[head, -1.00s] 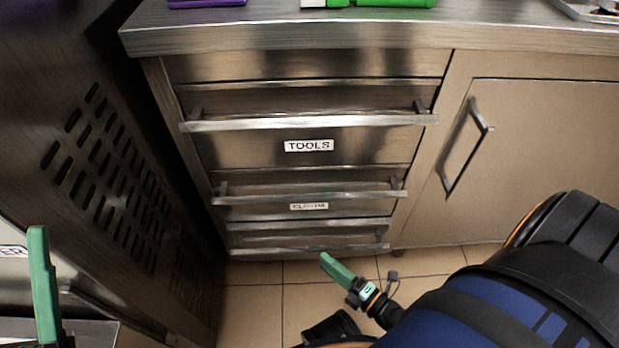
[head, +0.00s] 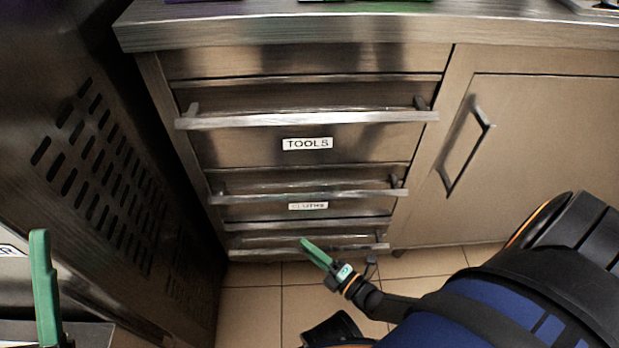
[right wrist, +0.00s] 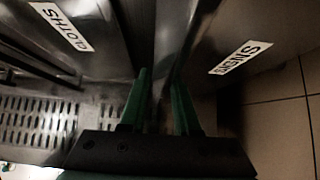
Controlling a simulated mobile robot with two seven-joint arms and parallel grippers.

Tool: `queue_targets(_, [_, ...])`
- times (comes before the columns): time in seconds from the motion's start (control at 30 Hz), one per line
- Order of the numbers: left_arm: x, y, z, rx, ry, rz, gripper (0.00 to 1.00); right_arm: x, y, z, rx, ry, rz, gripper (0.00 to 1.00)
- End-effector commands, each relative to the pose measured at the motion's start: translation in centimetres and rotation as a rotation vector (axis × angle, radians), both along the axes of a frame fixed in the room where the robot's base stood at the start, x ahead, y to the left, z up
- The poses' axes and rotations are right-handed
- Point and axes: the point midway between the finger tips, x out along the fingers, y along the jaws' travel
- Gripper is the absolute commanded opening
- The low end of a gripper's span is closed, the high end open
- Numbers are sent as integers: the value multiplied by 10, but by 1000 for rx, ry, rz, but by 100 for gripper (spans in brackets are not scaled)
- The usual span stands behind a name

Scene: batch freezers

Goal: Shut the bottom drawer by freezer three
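The bottom drawer (head: 270,241) is the lowest of the steel drawers in the head view, with a bar handle along its front. How far out it stands is hard to tell. In the right wrist view a front labelled SIGNS (right wrist: 240,57) is on the right and the CLOTHS drawer (right wrist: 62,27) on the left. My right gripper (head: 304,242) overlaps the bottom drawer's handle in the head view; contact is unclear. Its green fingers (right wrist: 160,80) are apart with nothing between them. My left gripper (head: 42,235) shows only one green finger at the lower left.
The TOOLS drawer (head: 250,145) with a long protruding handle is above. A cupboard door (head: 560,150) is right of the drawers. A vented dark steel cabinet (head: 150,235) stands close on the left. The tiled floor (head: 255,305) is clear in front.

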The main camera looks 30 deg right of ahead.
Motion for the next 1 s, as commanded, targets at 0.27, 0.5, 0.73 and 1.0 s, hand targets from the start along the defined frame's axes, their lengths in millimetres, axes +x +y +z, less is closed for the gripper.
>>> queue_targets(0.27, [0, 0, 0, -1, 0, 0, 50, 0, 0, 0, 0, 0, 0, 0])
queue_targets(0.5, [0, 0, 0, -2, 1, -1, 50, 0, 0, 0, 0, 0, 0, 0])
queue_targets(0.73, [0, 0, 0, -3, 1, 0, 50, 0, 0, 0, 0, 0, 0, 0])
queue_targets(1.0, [0, 0, 0, -3, 1, 0, 50, -1, 0, 0, 0, 0, 0, 0])
